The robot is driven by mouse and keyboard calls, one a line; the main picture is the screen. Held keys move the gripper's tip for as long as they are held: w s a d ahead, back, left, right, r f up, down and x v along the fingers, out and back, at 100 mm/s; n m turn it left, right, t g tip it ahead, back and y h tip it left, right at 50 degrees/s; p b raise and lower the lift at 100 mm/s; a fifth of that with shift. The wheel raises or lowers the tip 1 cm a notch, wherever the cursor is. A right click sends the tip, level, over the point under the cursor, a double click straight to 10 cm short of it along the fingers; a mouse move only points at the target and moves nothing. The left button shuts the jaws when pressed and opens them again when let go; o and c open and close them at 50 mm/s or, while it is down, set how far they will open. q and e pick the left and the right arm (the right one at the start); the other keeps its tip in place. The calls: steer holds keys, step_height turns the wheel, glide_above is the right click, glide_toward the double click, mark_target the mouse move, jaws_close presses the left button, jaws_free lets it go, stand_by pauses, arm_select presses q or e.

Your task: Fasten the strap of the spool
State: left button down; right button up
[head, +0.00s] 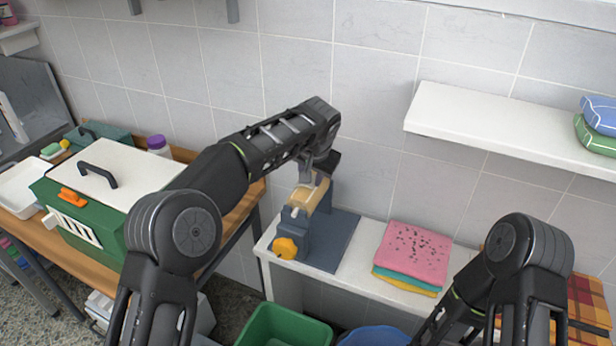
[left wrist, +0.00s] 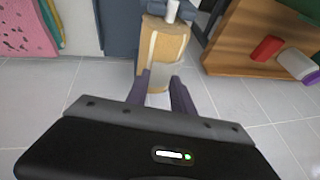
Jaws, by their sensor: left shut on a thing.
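The tan spool (head: 308,197) sits on a blue-grey stand (head: 308,222) with an orange knob (head: 286,248), on a white bench against the wall. My left gripper (head: 316,176) is over the top of the spool. In the left wrist view the spool (left wrist: 172,42) is straight ahead, with a pale strap (left wrist: 168,75) along its side. The fingers of my left gripper (left wrist: 163,85) are closed in on the strap at the spool's near end. The strap's far end and any fastener are hard to make out. My right arm shows at the lower right, its gripper out of view.
Folded pink, yellow and teal towels (head: 413,255) lie right of the stand. A green bin (head: 283,328) and a blue basin (head: 374,337) are below the bench. A green carrier (head: 85,222) stands on the wooden table at left. A white shelf (head: 500,130) juts out at upper right.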

arm_select(q)
steer(key=shift+f, duration=0.15)
steer(key=c, duration=1.1)
jaws_free()
steer(key=b+v, duration=0.1)
steer(key=v, duration=0.7)
steer(key=shift+b, duration=0.35)
